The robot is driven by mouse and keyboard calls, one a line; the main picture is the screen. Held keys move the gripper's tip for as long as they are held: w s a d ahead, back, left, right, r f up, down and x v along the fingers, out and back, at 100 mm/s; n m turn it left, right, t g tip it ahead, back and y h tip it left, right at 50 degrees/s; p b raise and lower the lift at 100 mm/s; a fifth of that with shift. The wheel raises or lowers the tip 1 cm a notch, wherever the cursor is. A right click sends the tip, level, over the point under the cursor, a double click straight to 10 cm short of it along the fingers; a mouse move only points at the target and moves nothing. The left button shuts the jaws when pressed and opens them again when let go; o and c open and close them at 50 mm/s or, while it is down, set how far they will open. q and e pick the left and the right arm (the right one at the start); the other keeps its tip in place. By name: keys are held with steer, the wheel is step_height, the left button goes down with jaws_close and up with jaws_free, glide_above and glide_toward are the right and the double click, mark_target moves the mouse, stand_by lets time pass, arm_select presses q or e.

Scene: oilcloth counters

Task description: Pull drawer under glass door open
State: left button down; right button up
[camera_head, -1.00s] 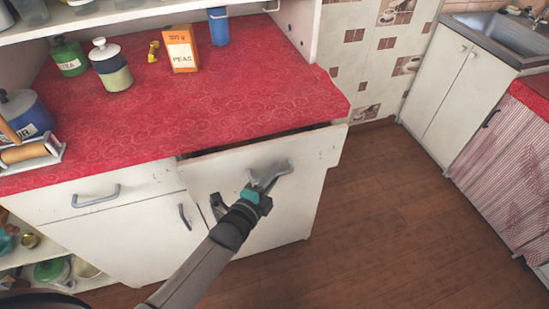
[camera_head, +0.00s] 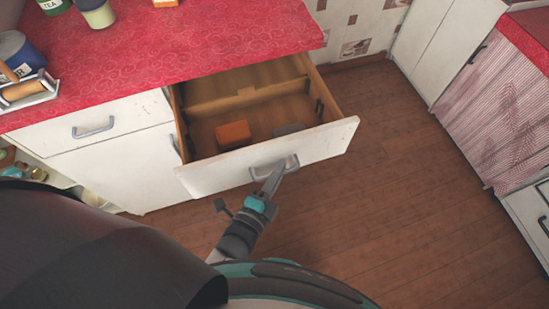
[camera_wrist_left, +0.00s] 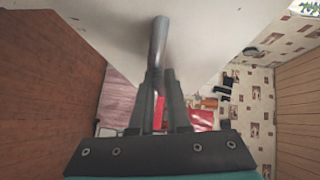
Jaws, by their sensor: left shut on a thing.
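The drawer (camera_head: 225,178) with a white front stands pulled well out from under the red counter, in the middle of the head view. Its wooden inside shows, with an orange block and a grey item in it. My left gripper (camera_head: 273,179) is shut on the drawer's metal handle (camera_head: 290,160). In the left wrist view the handle (camera_wrist_left: 159,42) runs between the fingers of my left gripper (camera_wrist_left: 160,85). No glass door can be made out. My right gripper is not in view.
The red counter (camera_head: 200,45) holds jars and a rolling pin on the left. Another closed drawer (camera_head: 105,125) is at the left. Brown floor (camera_head: 390,190) is free to the right, before a striped curtain (camera_head: 495,110).

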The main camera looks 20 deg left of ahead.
arm_select(q)
steer(key=shift+s+d, duration=0.25)
steer(key=shift+s, duration=0.1)
steer(key=c, duration=0.9)
jaws_free()
steer(key=v, duration=1.5)
steer(key=shift+p, duration=0.4)
steer(key=shift+s, duration=0.15)
